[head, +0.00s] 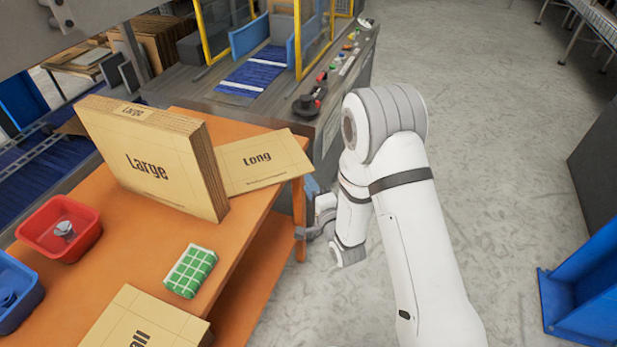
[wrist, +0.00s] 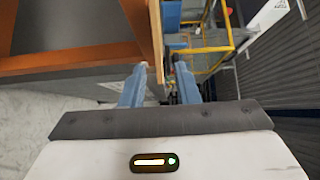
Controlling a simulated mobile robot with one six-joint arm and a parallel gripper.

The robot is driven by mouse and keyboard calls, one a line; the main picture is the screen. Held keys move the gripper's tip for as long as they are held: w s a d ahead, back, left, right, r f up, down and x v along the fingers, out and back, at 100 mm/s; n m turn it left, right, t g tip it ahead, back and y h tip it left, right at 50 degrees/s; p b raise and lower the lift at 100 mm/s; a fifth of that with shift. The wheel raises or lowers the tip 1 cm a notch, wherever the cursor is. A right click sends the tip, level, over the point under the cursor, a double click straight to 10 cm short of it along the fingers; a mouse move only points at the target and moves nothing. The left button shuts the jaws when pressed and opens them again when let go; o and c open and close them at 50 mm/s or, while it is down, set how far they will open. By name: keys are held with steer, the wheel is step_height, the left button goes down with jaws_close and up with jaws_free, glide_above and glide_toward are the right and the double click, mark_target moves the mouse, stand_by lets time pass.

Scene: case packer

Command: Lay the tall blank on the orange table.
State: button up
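The orange table (head: 235,235) fills the left of the head view. A flat cardboard blank marked "Long" (head: 258,160) lies at its far right corner and reaches past the edge. Another blank (head: 130,325) at the near edge is cut off by the frame; only "all" of its label shows, so I cannot tell whether it reads Tall. My gripper (head: 311,190) is low beside the table's right edge, near the Long blank's overhanging end. In the wrist view its blue fingers (wrist: 158,88) are apart, with a thin brown edge (wrist: 150,45) between them, apparently not clamped.
A thick stack of blanks marked "Large" (head: 150,160) stands on the table. A red bin (head: 60,228), a blue bin (head: 15,292) and a green-white checked block (head: 190,271) are also there. The packing machine (head: 270,75) stands behind.

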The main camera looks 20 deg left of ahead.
steer(key=v, duration=0.4)
steer(key=shift+s+d, duration=0.25)
steer(key=shift+s, duration=0.1)
steer(key=w+d+r+n+g+h, duration=0.1)
steer(key=d+r+n+g+h, duration=0.15)
steer(key=d+r+h, duration=0.4)
steer(key=w+d+r+n+g+h, duration=0.2)
steer(key=d+r+n+h, duration=0.1)
steer(key=d, duration=0.7)
steer(key=s+d+r+n+g, duration=0.1)
steer(key=s+d+r+g, duration=0.1)
steer(key=s+d, duration=0.2)
steer(key=s+d+r+n+g+h, duration=0.1)
steer(key=s+d+r+n+g, duration=0.1)
steer(key=s, duration=0.8)
steer(key=s+d+r+n+g+h, duration=0.1)
steer(key=s+d+r+g, duration=0.2)
steer(key=s+d, duration=0.4)
steer(key=shift+s+r, duration=0.2)
steer(key=shift+r, duration=0.4)
